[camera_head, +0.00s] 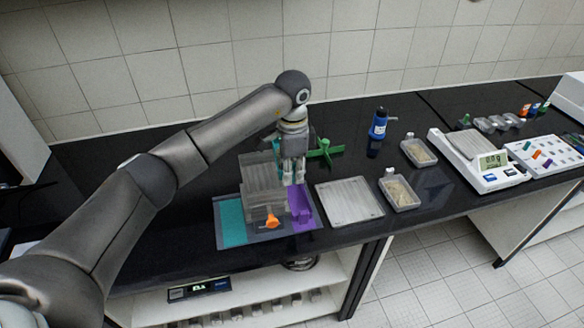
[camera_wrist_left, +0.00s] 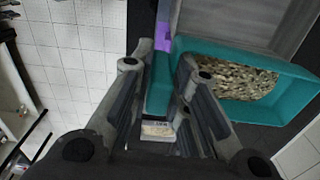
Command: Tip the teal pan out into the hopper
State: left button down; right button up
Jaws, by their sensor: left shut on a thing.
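The teal pan (camera_wrist_left: 288,93) shows in the wrist view with tan and grey grains (camera_wrist_left: 235,82) lying in it. My left gripper (camera_wrist_left: 165,80) is shut on the pan's near wall, with the fingers at its left end. In the head view my left gripper (camera_head: 293,180) points down beside the grey shaker stack (camera_head: 262,183), and only a teal sliver shows there. The stack has an orange knob (camera_head: 272,220) in front. A purple part (camera_head: 300,207) is right of the stack. I cannot make out which thing is the hopper. My right gripper is out of view.
A flat grey plate (camera_head: 349,200) lies right of the stack. A green part (camera_head: 325,151) stands behind the gripper. Clear tubs of grain (camera_head: 400,194), a blue bottle (camera_head: 378,124) and a balance (camera_head: 478,163) are farther right. The back of the bench is mostly clear.

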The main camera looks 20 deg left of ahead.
pick_arm(q)
jog(key=shift+n, duration=0.5)
jog(key=shift+a+f+h, duration=0.1)
jog(key=shift+a+h, duration=0.15)
jog(key=shift+h, duration=0.15)
jog(key=s+a+t+h+b, duration=0.1)
jog(key=a+t+h+b, duration=0.1)
jog(key=h+b, duration=0.2)
jog(key=s+a+r+t+h+b, duration=0.1)
jog(key=a+t+h+b, duration=0.1)
jog(key=h+b, duration=0.3)
jog(key=s+a+t+h+b, duration=0.1)
jog(key=a+t+h+b, duration=0.2)
jog(key=h, duration=0.3)
jog(key=shift+r+h+b, duration=0.15)
jog(key=shift+h+b, duration=0.25)
jog(key=shift+b, duration=0.4)
jog(key=shift+s+a+r+t+h+b, duration=0.1)
jog(key=shift+a+t+h+b, duration=0.1)
jog(key=shift+h+b, duration=0.3)
jog(key=shift+s+a+t+h+b, duration=0.1)
jog(key=shift+t+h+b, duration=0.1)
jog(key=shift+h+b, duration=0.25)
jog(key=shift+a+r+h, duration=0.2)
jog(key=shift+h, duration=0.25)
